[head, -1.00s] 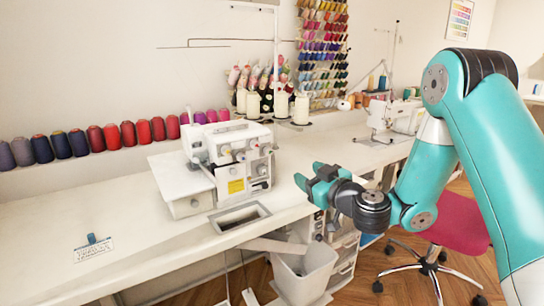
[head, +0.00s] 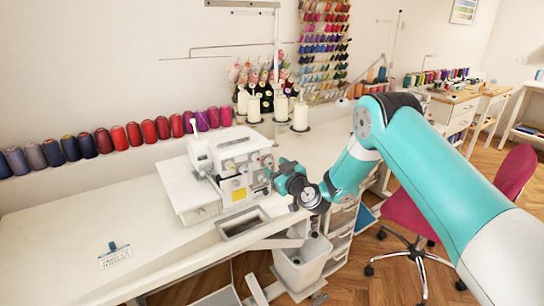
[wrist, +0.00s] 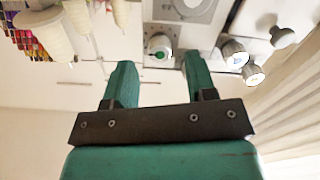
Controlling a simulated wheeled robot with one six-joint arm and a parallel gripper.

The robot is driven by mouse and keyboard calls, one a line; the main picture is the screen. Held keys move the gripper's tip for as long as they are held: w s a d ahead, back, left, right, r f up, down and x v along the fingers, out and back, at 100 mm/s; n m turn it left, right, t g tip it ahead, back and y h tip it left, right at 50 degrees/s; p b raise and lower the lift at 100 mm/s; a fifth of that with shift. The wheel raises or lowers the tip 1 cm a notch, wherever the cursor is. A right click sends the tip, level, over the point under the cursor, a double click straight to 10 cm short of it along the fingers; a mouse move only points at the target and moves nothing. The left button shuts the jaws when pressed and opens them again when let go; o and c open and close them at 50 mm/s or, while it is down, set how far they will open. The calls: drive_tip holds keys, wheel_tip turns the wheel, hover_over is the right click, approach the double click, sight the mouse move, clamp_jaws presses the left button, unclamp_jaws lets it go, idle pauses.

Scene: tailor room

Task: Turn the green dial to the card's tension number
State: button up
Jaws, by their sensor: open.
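My gripper (head: 283,175) is at the right side of the white sewing machine's (head: 215,153) front, close to its knobs. In the wrist view my gripper (wrist: 158,72) is open and empty. The green dial (wrist: 159,55) shows there between the two fingertips and beyond them, a green centre in a pale round knob; I cannot see the fingers touching it. Its number is too small to read. The card (head: 115,257), white with a blue clip, lies on the table's left part; its print is unreadable. I cannot make out the green dial in the head view.
Other knobs (wrist: 235,55) stand to the right of the dial in the wrist view. White thread cones (head: 300,117) stand behind the machine. A row of spools (head: 102,141) lines the wall. A white bin (head: 300,268) is below the table edge. The table left of the machine is mostly clear.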

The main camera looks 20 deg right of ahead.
sight(269, 162)
drive_tip(key=shift+p+x, duration=0.3)
drive_tip(key=shift+x, duration=1)
drive_tip(key=shift+c, duration=0.4)
drive_tip(key=c, duration=0.8)
drive_tip(key=shift+c, duration=0.2)
drive_tip(key=shift+f, duration=0.1)
drive_tip(key=shift+m+b, duration=1.15)
drive_tip(key=shift+m, duration=0.15)
drive_tip(key=shift+m+b, duration=0.75)
drive_tip(key=shift+m, duration=0.75)
